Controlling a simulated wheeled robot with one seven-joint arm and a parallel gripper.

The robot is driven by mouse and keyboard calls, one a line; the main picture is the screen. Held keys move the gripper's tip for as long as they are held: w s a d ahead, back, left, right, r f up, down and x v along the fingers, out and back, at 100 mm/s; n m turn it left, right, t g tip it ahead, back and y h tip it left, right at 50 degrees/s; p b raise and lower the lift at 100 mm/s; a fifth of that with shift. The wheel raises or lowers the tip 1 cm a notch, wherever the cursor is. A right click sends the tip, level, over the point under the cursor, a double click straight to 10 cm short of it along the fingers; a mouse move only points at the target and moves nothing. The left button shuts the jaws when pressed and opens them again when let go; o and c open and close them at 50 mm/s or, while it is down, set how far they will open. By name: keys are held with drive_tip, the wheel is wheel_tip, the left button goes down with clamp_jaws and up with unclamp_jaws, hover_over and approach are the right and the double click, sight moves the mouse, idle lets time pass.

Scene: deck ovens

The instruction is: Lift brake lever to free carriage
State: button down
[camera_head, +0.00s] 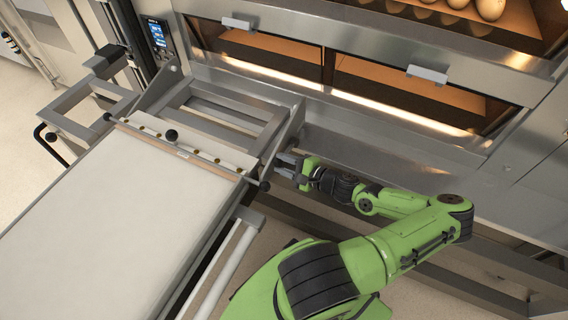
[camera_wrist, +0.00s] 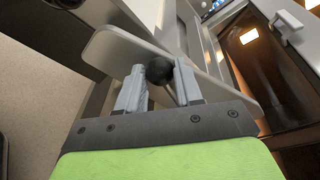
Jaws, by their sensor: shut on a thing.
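In the wrist view a black ball knob (camera_wrist: 159,70), which looks like the end of the brake lever, sits between the two grey fingertips of my gripper (camera_wrist: 160,82). The lever's shaft is mostly hidden. In the head view my gripper (camera_head: 284,167) is at the right side of the carriage, beside its metal side plate (camera_head: 284,136); the knob it holds cannot be made out there. The carriage has a metal frame (camera_head: 228,103) and a pale flat loading belt (camera_head: 125,215), and stands in front of the oven.
The deck oven (camera_head: 400,85) with lit chambers fills the back; loaves (camera_head: 490,8) show in the upper chamber. White handles (camera_head: 428,74) stick out from its front. A control panel (camera_head: 158,35) is at upper left.

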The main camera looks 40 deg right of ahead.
drive_tip(key=w+d+r+m+g+y+p, duration=0.1)
drive_tip(key=w+d+r+m+y+p, duration=0.2)
drive_tip(key=d+r+m+p, duration=0.5)
drive_tip(key=shift+w+d+r+m+y, duration=0.25)
drive_tip(key=shift+d+r+m+y, duration=0.25)
drive_tip(key=shift+d, duration=0.45)
drive_tip(key=c, duration=0.7)
unclamp_jaws()
drive_tip(key=shift+f, duration=0.1)
drive_tip(key=shift+c, duration=0.2)
